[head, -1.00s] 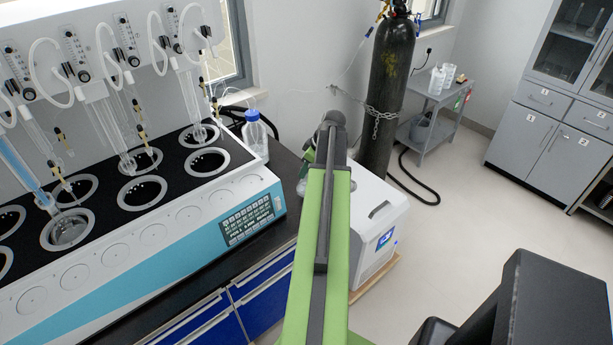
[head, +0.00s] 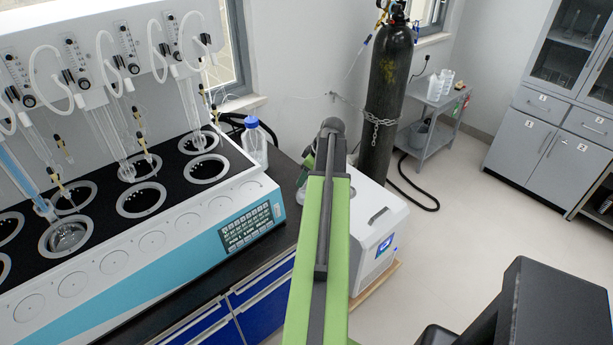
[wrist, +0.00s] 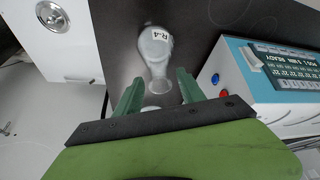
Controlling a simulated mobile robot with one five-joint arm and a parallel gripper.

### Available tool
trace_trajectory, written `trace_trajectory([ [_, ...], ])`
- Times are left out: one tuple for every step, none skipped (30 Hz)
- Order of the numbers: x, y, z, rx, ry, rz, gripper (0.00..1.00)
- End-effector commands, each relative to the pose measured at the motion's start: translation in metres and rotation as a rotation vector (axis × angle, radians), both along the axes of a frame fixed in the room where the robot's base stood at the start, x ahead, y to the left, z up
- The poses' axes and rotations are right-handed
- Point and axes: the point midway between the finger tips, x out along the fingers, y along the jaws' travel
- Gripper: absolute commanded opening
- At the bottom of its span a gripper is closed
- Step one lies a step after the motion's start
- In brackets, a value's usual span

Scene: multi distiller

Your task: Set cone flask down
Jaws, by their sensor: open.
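The cone flask (wrist: 155,45) is clear glass with a white label reading "R-4". In the wrist view it is on the dark bench top (wrist: 115,40), wide end away from me. My gripper (wrist: 160,77) is open, with one green finger on each side of the flask's neck. Gaps show between fingers and glass. In the head view my green arm reaches toward the bench between the distiller and the white box, and hides the flask and most of the gripper.
The distiller (head: 150,245) stands close on the left, its panel (wrist: 285,68) at right in the wrist view. A white box (head: 375,220) is to the right. A blue-capped bottle (head: 254,147) stands behind. A chained black gas cylinder (head: 388,80) is beyond.

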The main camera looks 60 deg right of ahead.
Motion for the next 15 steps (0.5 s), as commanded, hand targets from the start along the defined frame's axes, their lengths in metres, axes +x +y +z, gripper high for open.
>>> trace_trajectory([
  [-0.002,0.000,0.009,0.000,0.000,-0.001,0.47],
  [-0.003,0.000,0.014,0.000,0.000,-0.001,0.47],
  [-0.006,0.000,0.020,0.000,0.000,-0.001,0.47],
  [-0.007,0.000,0.025,0.000,0.000,-0.001,0.47],
  [-0.009,0.000,0.031,0.000,0.000,-0.001,0.47],
  [-0.012,0.000,0.039,0.000,0.000,-0.001,0.47],
  [-0.015,0.000,0.046,0.001,0.000,-0.002,0.47],
  [-0.018,-0.001,0.053,0.001,0.000,-0.002,0.47],
  [-0.021,-0.001,0.062,0.001,0.000,-0.002,0.47],
  [-0.024,-0.001,0.069,0.000,0.000,-0.001,0.47],
  [-0.027,-0.001,0.076,0.000,0.000,-0.001,0.47],
  [-0.030,-0.001,0.085,0.000,0.000,-0.001,0.47],
  [-0.033,-0.002,0.091,0.000,0.000,-0.001,0.47],
  [-0.035,-0.002,0.096,0.000,0.000,-0.001,0.47],
  [-0.038,-0.002,0.102,0.000,0.000,-0.001,0.47],
])
